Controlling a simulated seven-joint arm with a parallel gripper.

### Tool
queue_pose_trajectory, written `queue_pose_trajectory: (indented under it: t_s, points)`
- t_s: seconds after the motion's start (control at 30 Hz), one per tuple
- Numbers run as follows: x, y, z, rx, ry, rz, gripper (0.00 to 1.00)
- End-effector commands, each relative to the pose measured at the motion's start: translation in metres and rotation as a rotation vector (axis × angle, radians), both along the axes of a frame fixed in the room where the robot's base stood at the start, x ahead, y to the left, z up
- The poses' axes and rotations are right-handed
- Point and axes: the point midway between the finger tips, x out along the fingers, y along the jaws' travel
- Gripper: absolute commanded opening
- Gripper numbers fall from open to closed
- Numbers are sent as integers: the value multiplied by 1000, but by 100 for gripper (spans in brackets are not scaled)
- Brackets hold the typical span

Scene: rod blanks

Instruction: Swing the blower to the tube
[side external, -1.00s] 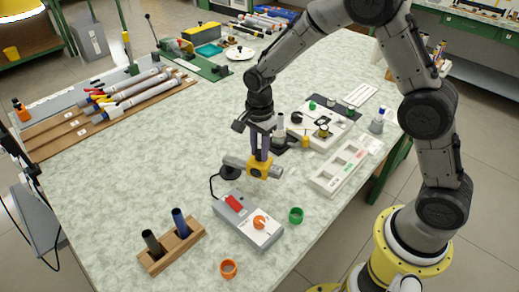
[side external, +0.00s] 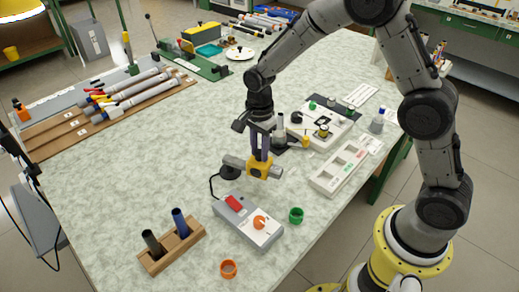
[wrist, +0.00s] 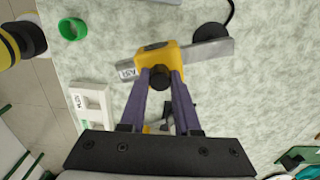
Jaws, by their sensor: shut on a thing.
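The blower is a yellow block (side external: 259,167) with a grey barrel through it, lying roughly level above a round black base on the bench. It also shows in the wrist view (wrist: 158,58), with a black knob on the block's near side. My gripper (side external: 260,157) points down and its two dark fingers are closed on the blower at that knob. A short grey upright tube (side external: 281,122) stands on a black base just behind my gripper, apart from the blower. Its lower part is partly hidden by my gripper.
A grey control box (side external: 250,225) with a red switch and orange knob is in front, cabled to the blower. A wooden block (side external: 172,250) holds a dark and a blue tube. Green (side external: 296,215) and orange (side external: 228,268) rings lie nearby. Open bench lies left.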

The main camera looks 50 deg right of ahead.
Motion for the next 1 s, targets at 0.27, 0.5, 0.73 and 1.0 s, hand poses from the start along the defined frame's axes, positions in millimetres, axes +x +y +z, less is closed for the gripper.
queue_pose_trajectory:
  t_s: [0.27,0.5,0.73,1.0]
  points:
    - [0,0,1,0,0,0,0]
    - [1,-3,1,0,-1,28,0]
    - [7,-14,1,0,-2,145,0]
    - [20,-34,2,-1,-3,380,0]
